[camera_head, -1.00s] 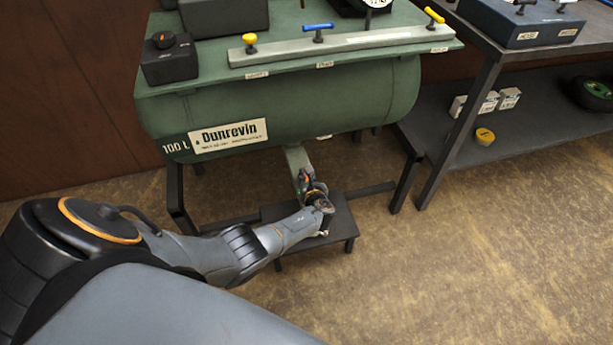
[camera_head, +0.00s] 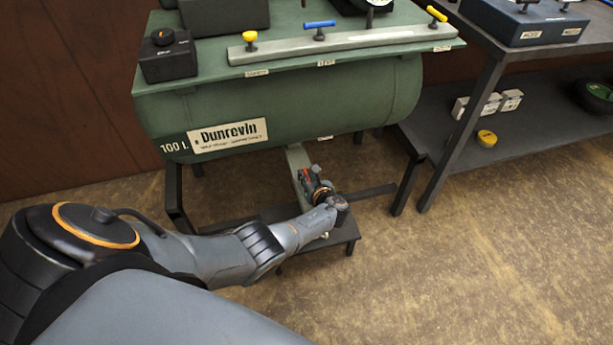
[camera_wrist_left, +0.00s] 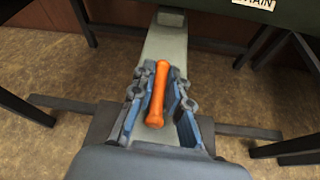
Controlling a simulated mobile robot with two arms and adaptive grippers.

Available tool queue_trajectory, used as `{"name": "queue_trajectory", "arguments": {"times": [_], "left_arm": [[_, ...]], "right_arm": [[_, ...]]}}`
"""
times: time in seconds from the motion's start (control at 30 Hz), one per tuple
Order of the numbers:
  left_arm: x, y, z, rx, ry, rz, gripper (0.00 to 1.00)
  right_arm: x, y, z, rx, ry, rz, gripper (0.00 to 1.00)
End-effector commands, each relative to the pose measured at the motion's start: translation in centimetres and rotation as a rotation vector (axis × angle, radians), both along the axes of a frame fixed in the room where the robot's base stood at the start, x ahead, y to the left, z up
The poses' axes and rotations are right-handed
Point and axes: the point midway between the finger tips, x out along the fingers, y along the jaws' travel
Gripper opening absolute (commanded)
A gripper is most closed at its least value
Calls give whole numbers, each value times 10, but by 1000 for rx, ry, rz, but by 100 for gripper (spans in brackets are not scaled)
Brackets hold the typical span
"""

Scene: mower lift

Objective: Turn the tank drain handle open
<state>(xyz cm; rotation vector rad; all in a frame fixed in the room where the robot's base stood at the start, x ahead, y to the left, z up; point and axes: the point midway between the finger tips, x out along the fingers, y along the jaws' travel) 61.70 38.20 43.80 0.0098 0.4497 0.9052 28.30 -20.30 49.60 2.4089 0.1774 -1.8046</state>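The orange drain handle (camera_wrist_left: 158,95) shows in the left wrist view as a slim bar, slightly tilted, in front of the pale green drain pipe (camera_wrist_left: 166,45). My left gripper (camera_wrist_left: 160,82) has a blue-padded finger on each side of the handle. Narrow gaps seem to show between the pads and the bar, so the fingers look open around it. In the head view my left gripper (camera_head: 313,180) is at the lower pipe under the green tank (camera_head: 300,105), and it largely hides the handle. My right gripper is not in view.
A low dark stand (camera_head: 345,231) sits under the drain, close to my left wrist. Dark tank legs (camera_head: 406,187) stand at both sides. A dark shelf (camera_head: 540,130) is at the right. The brown floor (camera_head: 470,260) at right front is clear.

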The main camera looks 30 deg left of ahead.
Motion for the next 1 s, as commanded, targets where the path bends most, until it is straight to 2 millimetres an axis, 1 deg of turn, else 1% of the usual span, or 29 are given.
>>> {"name": "queue_trajectory", "arguments": {"times": [0.03, 0.07, 0.37, 0.57, 0.77, 1.0], "left_arm": [[0, 1, 1, 0, -1, 0, 31], [0, 0, 1, 0, -1, 0, 35], [-1, -1, -1, -1, 2, -1, 35], [-5, -9, 1, -2, 0, -3, 35], [-19, -25, 10, -4, 1, -2, 35], [-41, -58, 26, -3, 0, -4, 35]], "right_arm": [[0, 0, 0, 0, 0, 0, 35], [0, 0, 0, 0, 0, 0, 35], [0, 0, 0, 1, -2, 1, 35], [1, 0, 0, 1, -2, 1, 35], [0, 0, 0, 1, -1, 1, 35], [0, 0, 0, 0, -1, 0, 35]]}}
